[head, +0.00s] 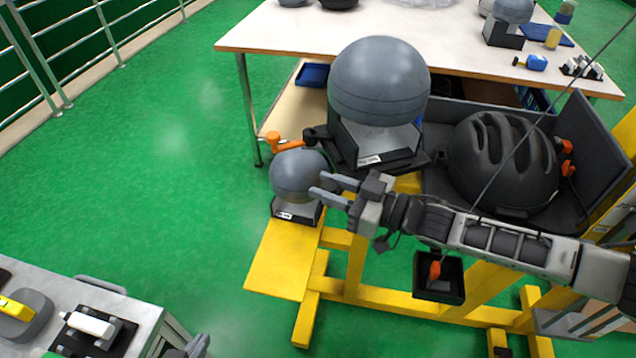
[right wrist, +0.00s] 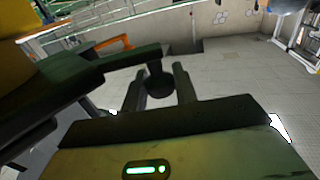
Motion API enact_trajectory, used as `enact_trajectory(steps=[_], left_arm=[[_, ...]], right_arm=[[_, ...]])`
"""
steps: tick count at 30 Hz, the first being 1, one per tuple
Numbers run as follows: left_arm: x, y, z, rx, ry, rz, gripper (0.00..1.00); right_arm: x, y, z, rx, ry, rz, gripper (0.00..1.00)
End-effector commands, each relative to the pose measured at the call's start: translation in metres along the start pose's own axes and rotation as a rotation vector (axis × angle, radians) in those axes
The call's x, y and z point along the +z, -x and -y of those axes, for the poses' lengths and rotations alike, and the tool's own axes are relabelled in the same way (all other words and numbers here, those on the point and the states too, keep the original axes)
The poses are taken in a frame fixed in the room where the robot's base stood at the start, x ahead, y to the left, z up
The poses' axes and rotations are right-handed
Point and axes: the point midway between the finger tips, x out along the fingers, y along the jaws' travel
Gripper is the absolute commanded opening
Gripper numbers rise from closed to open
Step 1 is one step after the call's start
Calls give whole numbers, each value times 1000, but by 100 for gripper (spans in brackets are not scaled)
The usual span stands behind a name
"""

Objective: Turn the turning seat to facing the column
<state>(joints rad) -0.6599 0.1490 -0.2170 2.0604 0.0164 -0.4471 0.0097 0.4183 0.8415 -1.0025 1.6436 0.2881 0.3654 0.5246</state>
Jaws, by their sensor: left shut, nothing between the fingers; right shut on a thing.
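A large grey headform (head: 378,85) stands on a white-labelled base over a dark seat plate (head: 425,167) on the yellow frame. I take this plate to be the turning seat. My right gripper (head: 325,188) is in front of it, its fingers reaching left over the edge of a smaller grey headform (head: 298,172). In the right wrist view, a dark round knob (right wrist: 158,85) shows between its fingers, beside a dark bar (right wrist: 110,68); it is shut on the knob. The head view hides this grip. My left gripper (head: 195,347) shows only partly at the bottom edge, shut and empty.
A black helmet (head: 502,162) rests in a grey holder (head: 582,150) at right, beside a yellow column (head: 627,130). An orange handle (head: 285,143) sticks out left of the seat. A workbench (head: 290,30) stands behind, a side table (head: 140,310) front left. Green floor at left is clear.

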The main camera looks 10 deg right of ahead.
Motion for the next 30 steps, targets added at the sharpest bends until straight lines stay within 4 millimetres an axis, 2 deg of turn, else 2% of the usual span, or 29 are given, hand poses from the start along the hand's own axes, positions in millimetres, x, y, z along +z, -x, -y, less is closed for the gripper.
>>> enact_trajectory(steps=[9,28,29,30], left_arm=[[-1,-1,-1,5,2,-11,0],[4,0,-2,9,7,-1,0],[4,0,-2,9,7,-1,0],[4,0,-2,9,7,-2,0]], right_arm=[[1,16,0,-84,2,2,0],[0,20,1,-111,1,-1,0],[0,20,1,-111,1,-1,31],[0,20,1,-111,1,-1,42]])
